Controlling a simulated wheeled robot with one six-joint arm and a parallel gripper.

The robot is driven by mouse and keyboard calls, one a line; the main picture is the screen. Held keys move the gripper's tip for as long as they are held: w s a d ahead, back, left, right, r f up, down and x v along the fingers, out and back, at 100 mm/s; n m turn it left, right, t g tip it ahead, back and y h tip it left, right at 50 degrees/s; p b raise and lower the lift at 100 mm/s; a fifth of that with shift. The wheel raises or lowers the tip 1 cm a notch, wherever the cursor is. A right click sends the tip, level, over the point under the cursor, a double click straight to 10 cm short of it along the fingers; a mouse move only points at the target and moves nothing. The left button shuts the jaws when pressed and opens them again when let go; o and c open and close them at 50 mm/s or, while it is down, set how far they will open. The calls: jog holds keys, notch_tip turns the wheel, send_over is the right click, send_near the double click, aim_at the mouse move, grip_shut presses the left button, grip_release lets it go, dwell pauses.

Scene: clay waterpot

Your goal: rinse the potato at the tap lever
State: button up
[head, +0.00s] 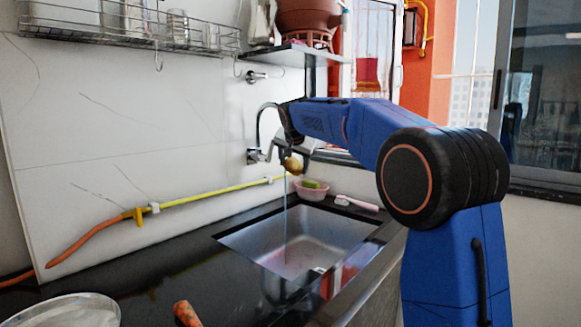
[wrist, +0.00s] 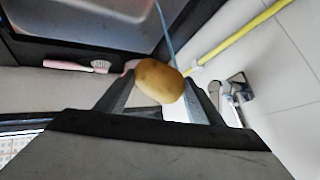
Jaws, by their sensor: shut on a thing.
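My gripper (head: 286,155) is shut on the potato (head: 293,165) and holds it in the air above the back of the sink (head: 320,232). In the wrist view the brown potato (wrist: 159,81) sits between the two fingertips. A thin bluish stream of water (head: 285,225) falls into the sink just below and beside the potato. In the wrist view the stream (wrist: 164,32) passes close by the potato; I cannot tell whether it touches it. The tap (head: 258,153) is on the wall behind, with its curved spout partly hidden by my arm. The lever is hard to make out.
A yellow pipe (head: 215,193) runs along the wall. A shelf with a clay pot (head: 308,18) hangs above. A carrot-like object (head: 186,314) is at the front counter.

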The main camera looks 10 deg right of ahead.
aim_at(301, 168)
jog(key=shift+s+d, duration=0.15)
jog(key=shift+s, duration=1.85)
jog(key=shift+s+d, duration=0.15)
jog(key=shift+s, duration=1.85)
jog(key=v, duration=0.6)
jog(key=shift+s+d+f, duration=0.15)
jog(key=shift+s+d, duration=0.3)
jog(key=shift+d, duration=0.1)
